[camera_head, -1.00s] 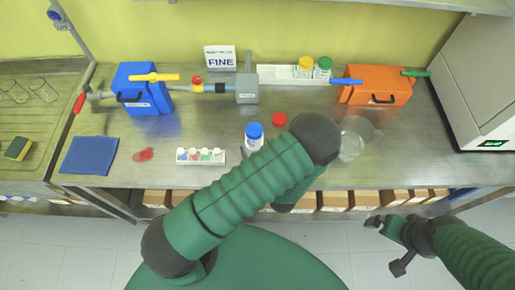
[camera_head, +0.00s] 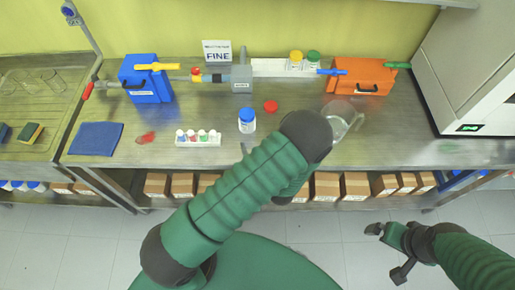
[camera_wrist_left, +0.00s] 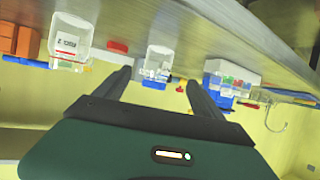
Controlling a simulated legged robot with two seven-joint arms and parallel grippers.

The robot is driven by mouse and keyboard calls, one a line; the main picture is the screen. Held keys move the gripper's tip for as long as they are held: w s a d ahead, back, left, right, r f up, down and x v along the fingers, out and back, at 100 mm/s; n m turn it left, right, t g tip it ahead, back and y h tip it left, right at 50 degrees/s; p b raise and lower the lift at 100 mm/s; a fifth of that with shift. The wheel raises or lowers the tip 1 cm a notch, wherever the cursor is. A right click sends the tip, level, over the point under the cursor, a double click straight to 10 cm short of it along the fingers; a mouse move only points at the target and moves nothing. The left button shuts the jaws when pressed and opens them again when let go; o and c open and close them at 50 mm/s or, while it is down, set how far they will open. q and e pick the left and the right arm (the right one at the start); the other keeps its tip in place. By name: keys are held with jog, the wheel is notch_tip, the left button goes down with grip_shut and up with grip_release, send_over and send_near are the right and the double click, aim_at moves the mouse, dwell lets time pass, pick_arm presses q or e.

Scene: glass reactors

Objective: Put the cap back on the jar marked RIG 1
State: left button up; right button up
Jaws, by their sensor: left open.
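A white jar with a blue cap (camera_head: 247,122) stands upright near the middle of the bench. A loose red cap (camera_head: 270,105) lies behind it to the right. In the left wrist view, upside down, the blue-capped jar (camera_wrist_left: 159,60) shows between my open left fingers (camera_wrist_left: 159,78); the red cap (camera_wrist_left: 117,46) is left of it. A clear vessel (camera_wrist_left: 70,38) bears a label I cannot read surely. My right gripper (camera_head: 385,240) hangs before the bench.
Yellow- and green-capped jars (camera_head: 304,61) stand in a white tray at the back. A glass beaker (camera_head: 343,112) is beside my left arm. A small vial rack (camera_head: 198,140), blue box (camera_head: 146,80) and orange box (camera_head: 358,76) stand on the bench. The bench's front right is clear.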

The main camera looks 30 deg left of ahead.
pick_arm(q)
jog(key=s+d+r+m+g+h, duration=0.1)
jog(key=d+r+m+h, duration=0.3)
jog(key=d, duration=0.3)
jog(key=s+d+r+m+g+h, duration=0.1)
jog(key=d+r+h, duration=0.4)
jog(key=d, duration=0.1)
jog(key=s+a+r+m+g+h, duration=0.1)
jog(key=s+a+r+m+g, duration=0.1)
jog(key=s, duration=0.4)
jog(key=s+a+r+m+g, duration=0.2)
jog(key=s+a+r+m, duration=0.1)
jog(key=s, duration=0.3)
notch_tip(320, 180, down, 7)
jog(key=d+b, duration=0.2)
jog(key=b, duration=0.5)
pick_arm(e)
notch_tip(320, 180, down, 7)
jog(key=d, duration=0.2)
jog(key=shift+s+d, duration=0.2)
jog(key=shift+s, duration=0.05)
pick_arm(q)
jog(key=shift+w+a+f, duration=0.1)
jog(key=shift+a+f, duration=0.05)
jog(key=shift+a, duration=0.15)
pick_arm(e)
jog(key=shift+a, duration=0.4)
